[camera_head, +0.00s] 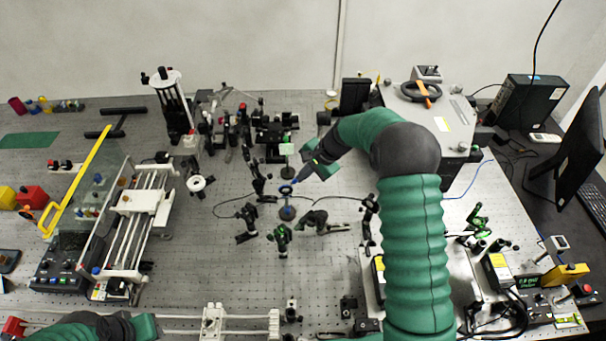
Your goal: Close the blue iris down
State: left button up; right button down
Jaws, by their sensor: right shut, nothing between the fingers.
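The blue iris (286,190) is a small ring on a post with a round base, standing on the perforated bench near the middle. My right arm comes in from the lower right and bends over toward it. My right gripper (297,181) is shut and empty, its tips at or very close to the iris's upper right edge; I cannot tell if they touch. The iris's opening is too small to judge. Part of my left arm shows at the lower left edge, but its gripper cannot be made out.
Several black optic mounts (282,238) stand close around the iris. A white rail stage (140,203) and a yellow-edged clear panel (78,180) are at left. A large grey box (430,115) is at back right. Bare bench (225,260) lies left of the mounts.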

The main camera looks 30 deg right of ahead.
jog(key=w+a+r+n+g+h+p, duration=0.1)
jog(key=w+a+r+g+h+p, duration=0.1)
jog(key=a+h, duration=0.5)
jog(key=g+h+p, duration=0.1)
jog(key=g+h, duration=0.1)
jog(key=h, duration=0.2)
jog(key=shift+w+r+n, duration=0.15)
jog(key=shift+w+n, duration=0.15)
dwell(0.4)
jog(key=shift+r, duration=0.1)
